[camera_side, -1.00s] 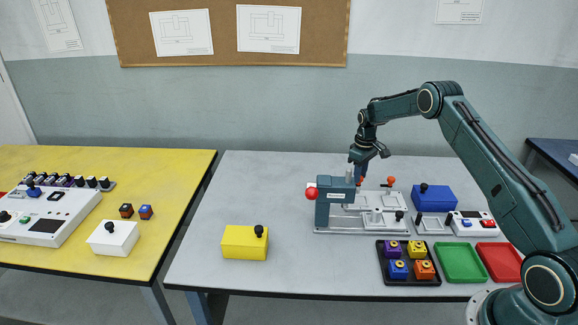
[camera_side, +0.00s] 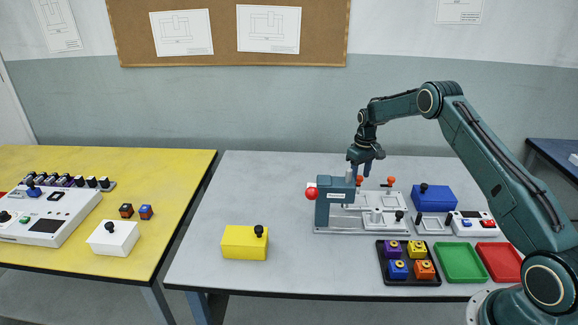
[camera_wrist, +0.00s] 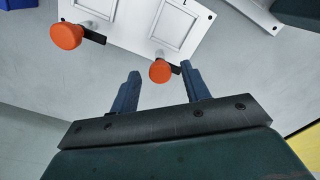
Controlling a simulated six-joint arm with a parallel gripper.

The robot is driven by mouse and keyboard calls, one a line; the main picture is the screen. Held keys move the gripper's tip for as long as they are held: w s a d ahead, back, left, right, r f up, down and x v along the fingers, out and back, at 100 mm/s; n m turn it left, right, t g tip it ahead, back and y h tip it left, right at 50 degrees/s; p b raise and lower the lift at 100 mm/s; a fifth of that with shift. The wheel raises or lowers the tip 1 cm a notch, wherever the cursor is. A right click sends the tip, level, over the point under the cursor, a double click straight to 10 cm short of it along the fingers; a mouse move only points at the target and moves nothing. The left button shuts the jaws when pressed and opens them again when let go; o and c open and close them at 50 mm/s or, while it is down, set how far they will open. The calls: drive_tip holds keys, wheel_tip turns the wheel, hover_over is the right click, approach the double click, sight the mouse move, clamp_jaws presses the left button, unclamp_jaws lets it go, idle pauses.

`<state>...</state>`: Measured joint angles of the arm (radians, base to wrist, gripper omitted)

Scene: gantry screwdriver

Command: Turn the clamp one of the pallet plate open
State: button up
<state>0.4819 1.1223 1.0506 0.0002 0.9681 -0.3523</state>
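The pallet plate is the pale plate (camera_side: 350,218) at the back of the grey table. It also shows in the wrist view (camera_wrist: 135,25). Two clamps with orange knobs stand at its back edge: the left knob (camera_side: 360,181) and the right knob (camera_side: 391,181) in the side view. In the wrist view the left one is the nearer knob (camera_wrist: 160,70), the other the farther knob (camera_wrist: 66,36). Dark clamp arms show beside them. My gripper (camera_side: 361,174) points down above the left knob. Its fingers (camera_wrist: 161,68) are open and apart, with that knob showing between their tips; contact cannot be told.
A teal screwdriver gantry (camera_side: 335,203) with a red knob (camera_side: 311,194) stands close left of my gripper. A blue box (camera_side: 434,198) is on the right. A black tray of coloured blocks (camera_side: 408,281) lies in front.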

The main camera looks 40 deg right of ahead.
sight(360, 177)
drive_tip(key=shift+r, duration=0.15)
wheel_tip(360, 177, up, 14)
drive_tip(key=shift+f, duration=0.25)
idle(0.5)
